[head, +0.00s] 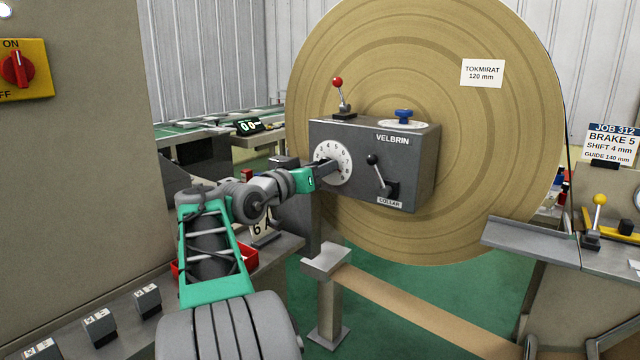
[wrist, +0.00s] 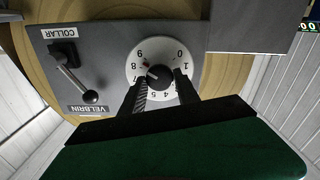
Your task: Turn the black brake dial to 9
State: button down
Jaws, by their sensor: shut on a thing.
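The black brake dial (wrist: 160,76) is a dark knob in the middle of a white round plate numbered 0 to 9. The plate (head: 330,151) is on the front of the grey VELBRIN box (head: 354,134). My gripper (wrist: 159,80) has its two dark fingers on either side of the knob and is shut on it. The wrist view shows the plate upside down. A small red mark shows on the knob's left side, toward 8 and 9; its exact reading is unclear. In the head view my gripper (head: 324,170) hides part of the plate.
A COLLAR lever (head: 380,175) is right of the dial. A red-knobbed lever (head: 340,97) and blue knob (head: 403,116) top the box. A big brown roll (head: 470,160) stands behind. A card (head: 612,146) reads BRAKE 5. A red tray (head: 248,259) is below my arm.

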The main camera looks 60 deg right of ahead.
jog(key=shift+f+m+b, duration=0.15)
jog(key=shift+m+b, duration=0.9)
jog(key=shift+m, duration=0.15)
jog(key=c, duration=0.9)
grip_release()
jog(key=a, duration=0.5)
jog(key=w+a, duration=0.1)
jog(key=a, duration=0.1)
jog(key=shift+w+a, duration=0.1)
jog(key=shift+a, duration=0.25)
